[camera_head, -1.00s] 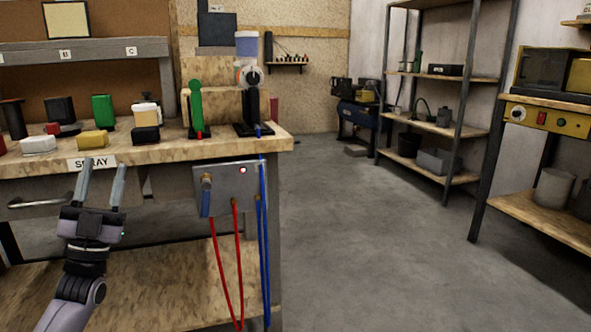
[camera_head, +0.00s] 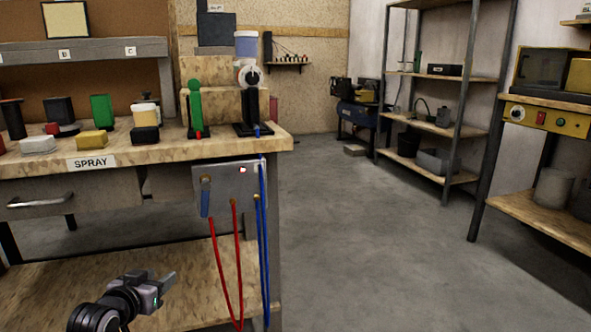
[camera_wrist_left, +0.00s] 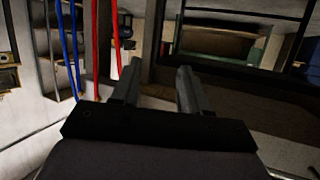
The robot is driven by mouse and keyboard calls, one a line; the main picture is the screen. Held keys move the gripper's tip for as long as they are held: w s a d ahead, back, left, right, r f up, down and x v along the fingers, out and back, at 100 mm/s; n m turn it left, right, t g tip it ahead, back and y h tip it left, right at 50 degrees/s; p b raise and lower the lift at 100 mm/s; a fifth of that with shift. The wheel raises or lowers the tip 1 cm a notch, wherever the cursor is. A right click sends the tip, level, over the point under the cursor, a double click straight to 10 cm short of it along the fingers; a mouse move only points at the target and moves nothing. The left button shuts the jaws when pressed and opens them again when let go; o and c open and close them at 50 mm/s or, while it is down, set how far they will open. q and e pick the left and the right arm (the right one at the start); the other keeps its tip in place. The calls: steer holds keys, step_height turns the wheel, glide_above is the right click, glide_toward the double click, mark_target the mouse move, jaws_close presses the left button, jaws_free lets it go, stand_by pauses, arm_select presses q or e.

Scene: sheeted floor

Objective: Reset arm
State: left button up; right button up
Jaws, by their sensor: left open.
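My left gripper (camera_head: 165,285) is low in the head view, in front of the workbench's lower shelf and below the drawer. In the left wrist view its two dark fingers (camera_wrist_left: 158,90) are apart with nothing between them. My right gripper is in neither view.
The workbench (camera_head: 120,153) carries a SPRAY label, several small blocks and a green holder (camera_head: 196,108). A grey box (camera_head: 228,188) with red hoses (camera_head: 238,260) and blue hoses (camera_head: 263,225) hangs at its right end, right of my gripper. Open floor (camera_head: 380,260) lies further right.

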arm_select(q)
steer(key=s+d+f+m+g+h, duration=0.1)
steer(key=s+d+f+h, duration=0.35)
steer(key=s+d, duration=0.8)
steer(key=s+d+r+g+h, duration=0.1)
steer(key=s+d, duration=0.3)
steer(key=s, duration=0.4)
steer(key=s+d+h, duration=0.1)
steer(key=s+d, duration=0.3)
steer(key=s, duration=0.4)
steer(key=s+a+r+y+p, duration=0.1)
steer(key=a+r+p, duration=0.2)
steer(key=p, duration=0.8)
steer(key=s+a+r+g+y+p, duration=0.1)
steer(key=s+a+r+y+p, duration=0.1)
steer(key=a+r+p, duration=0.2)
steer(key=s+a+r+y+p, duration=0.2)
steer(key=r+p, duration=0.7)
steer(key=p, duration=0.9)
steer(key=shift+a+g, duration=0.4)
steer(key=shift+a, duration=0.3)
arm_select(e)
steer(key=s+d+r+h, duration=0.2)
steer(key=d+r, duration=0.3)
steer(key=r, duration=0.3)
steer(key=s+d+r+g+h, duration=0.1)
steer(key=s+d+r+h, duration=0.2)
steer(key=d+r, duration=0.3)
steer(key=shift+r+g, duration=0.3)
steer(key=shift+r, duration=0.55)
